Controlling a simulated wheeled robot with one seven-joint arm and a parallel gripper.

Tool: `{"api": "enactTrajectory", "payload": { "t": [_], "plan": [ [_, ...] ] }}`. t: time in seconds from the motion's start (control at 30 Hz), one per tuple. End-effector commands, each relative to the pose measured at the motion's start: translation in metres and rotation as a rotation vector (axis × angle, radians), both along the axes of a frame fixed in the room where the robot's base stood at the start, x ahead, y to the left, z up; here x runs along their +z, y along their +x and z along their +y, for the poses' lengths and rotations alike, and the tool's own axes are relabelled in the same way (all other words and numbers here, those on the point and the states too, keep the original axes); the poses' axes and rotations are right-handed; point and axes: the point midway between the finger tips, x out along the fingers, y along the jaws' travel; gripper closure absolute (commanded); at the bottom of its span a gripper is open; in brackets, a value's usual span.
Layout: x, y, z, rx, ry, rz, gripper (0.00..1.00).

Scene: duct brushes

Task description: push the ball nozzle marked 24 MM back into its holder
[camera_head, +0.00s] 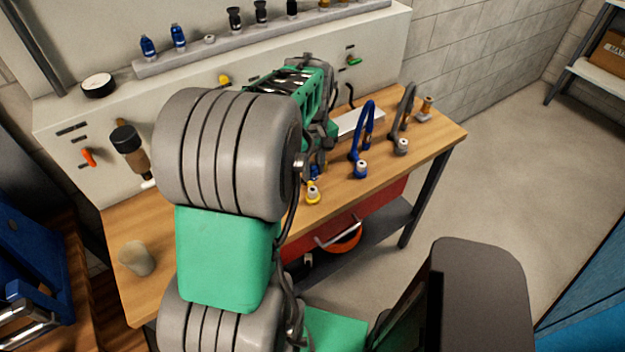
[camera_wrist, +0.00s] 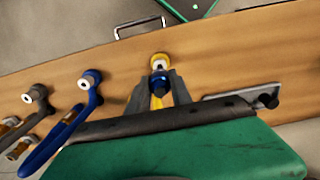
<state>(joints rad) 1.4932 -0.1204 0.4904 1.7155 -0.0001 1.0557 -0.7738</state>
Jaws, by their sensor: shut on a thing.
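In the wrist view my gripper (camera_wrist: 158,92) reaches over the bench, its two grey fingers close around a blue piece (camera_wrist: 158,84). A yellow strip shows between the fingers. Just beyond the blue piece is a yellow holder with a white top (camera_wrist: 160,62); I cannot tell whether the two touch. In the head view the yellow holder (camera_head: 312,194) stands near the bench's front edge, with a bit of blue (camera_head: 314,172) behind it. My arm hides most of my gripper there. No 24 MM marking is readable.
To the right stand a blue hose on its holder (camera_head: 361,168), a grey one (camera_head: 401,147) and a brown one (camera_head: 425,110). A light plate (camera_head: 358,122) lies behind. A cup (camera_head: 137,258) stands at the left of the wooden bench (camera_head: 440,143).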

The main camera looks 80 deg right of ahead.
Motion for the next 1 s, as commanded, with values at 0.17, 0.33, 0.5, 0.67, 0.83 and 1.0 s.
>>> {"api": "enactTrajectory", "payload": {
  "t": [0.17, 0.33, 0.5, 0.67, 0.83, 1.0],
  "plan": [
    [0.0093, 0.0000, -0.0003, 0.000, -0.001, 0.000, 1.00],
    [0.0133, 0.0000, -0.0001, 0.000, -0.001, 0.000, 1.00],
    [0.0126, 0.0000, -0.0001, 0.000, 0.000, 0.000, 1.00],
    [0.0125, 0.0001, -0.0001, 0.000, 0.000, 0.000, 1.00],
    [0.0125, 0.0000, 0.0007, -0.083, 0.000, 0.000, 1.00],
    [0.0126, -0.0006, 0.0073, -0.311, -0.001, 0.000, 1.00]
  ]
}}
